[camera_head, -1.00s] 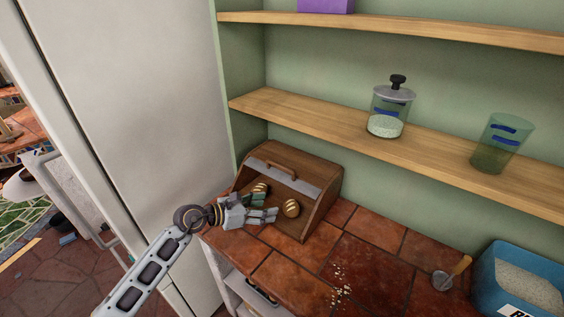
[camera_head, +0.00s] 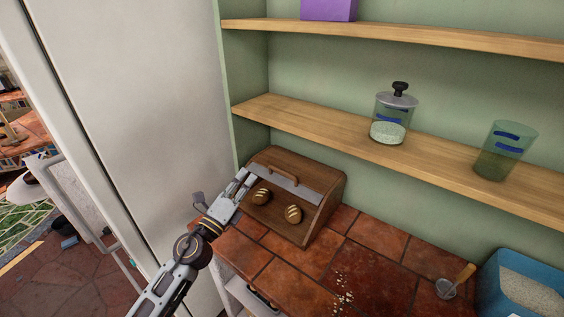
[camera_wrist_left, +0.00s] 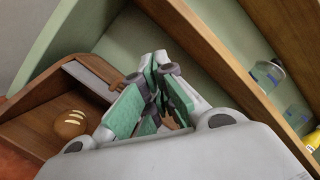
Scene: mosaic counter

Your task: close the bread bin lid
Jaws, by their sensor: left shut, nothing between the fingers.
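The wooden bread bin (camera_head: 327,209) stands on the tiled counter against the green wall, with its front open. Its lid, with a grey edge strip (camera_head: 297,190) and a wooden handle (camera_head: 280,180), is up at the top. Two scored bread rolls lie inside, one at the left (camera_head: 262,197) and one at the right (camera_head: 293,214). My left gripper (camera_head: 244,178) is shut and empty, at the bin's upper left front corner; I cannot tell whether it touches. In the left wrist view the shut fingers (camera_wrist_left: 158,62) hide part of the bin (camera_wrist_left: 40,125). My right gripper is not in view.
A wooden shelf (camera_head: 330,120) above the bin holds a lidded jar (camera_head: 389,120) and a green glass (camera_head: 505,150). A tall white fridge-like panel (camera_head: 150,100) stands close on the left. Crumbs, a scoop (camera_head: 446,287) and a blue container (camera_head: 490,285) are at right.

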